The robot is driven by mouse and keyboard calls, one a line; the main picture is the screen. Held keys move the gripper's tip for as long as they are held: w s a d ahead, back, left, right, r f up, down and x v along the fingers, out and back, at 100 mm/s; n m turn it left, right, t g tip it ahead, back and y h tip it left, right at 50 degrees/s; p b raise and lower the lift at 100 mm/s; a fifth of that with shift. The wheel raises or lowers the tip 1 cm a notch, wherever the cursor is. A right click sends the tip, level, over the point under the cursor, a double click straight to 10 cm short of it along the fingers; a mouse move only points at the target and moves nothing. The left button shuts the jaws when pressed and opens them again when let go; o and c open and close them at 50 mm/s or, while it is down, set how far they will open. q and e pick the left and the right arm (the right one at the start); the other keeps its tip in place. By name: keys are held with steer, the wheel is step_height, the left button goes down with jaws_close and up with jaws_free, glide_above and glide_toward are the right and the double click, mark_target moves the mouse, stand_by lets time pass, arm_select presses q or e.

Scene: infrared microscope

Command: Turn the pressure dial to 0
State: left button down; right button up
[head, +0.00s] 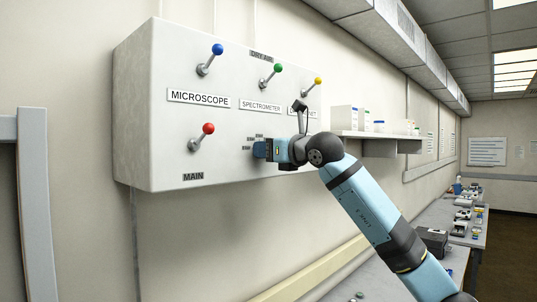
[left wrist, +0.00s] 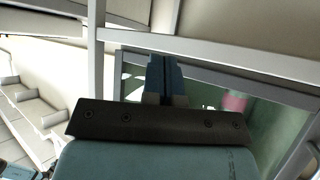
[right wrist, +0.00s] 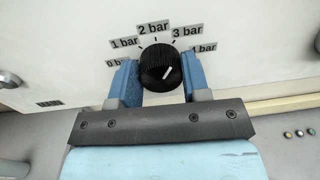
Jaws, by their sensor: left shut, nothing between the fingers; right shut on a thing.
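The pressure dial (right wrist: 156,64) is a black ribbed knob on the white panel. Labels from 0 bar to 4 bar arc around it; the 0 bar and 4 bar labels are partly covered by my fingers. Its white mark points up and right, roughly toward the 3 bar to 4 bar side. My right gripper (right wrist: 160,82) is shut on the dial, one blue finger on each side. In the head view the right gripper (head: 262,149) is at the panel's lower right and hides the dial. My left gripper (left wrist: 164,72) is shut and empty, away from the panel.
The white panel box (head: 160,110) carries levers with blue (head: 217,49), green (head: 278,68), yellow (head: 318,81) and red (head: 208,128) knobs. A wall shelf (head: 375,137) with containers is to the right. A grey frame (left wrist: 215,48) stands close around the left gripper.

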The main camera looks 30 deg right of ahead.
steer(key=shift+f+n+y+b, duration=0.15)
steer(key=shift+n+b, duration=0.85)
steer(key=shift+n, duration=2.85)
steer(key=shift+n+y+b, duration=0.2)
steer(key=shift+n+b, duration=0.8)
steer(key=shift+n, duration=2.9)
steer(key=shift+f+n+y+b, duration=0.15)
steer(key=shift+n+b, duration=0.85)
steer(key=shift+n, duration=2.85)
steer(key=o, duration=0.9)
steer(key=shift+a, duration=0.1)
steer(key=shift+o, duration=0.2)
steer(key=shift+s, duration=0.15)
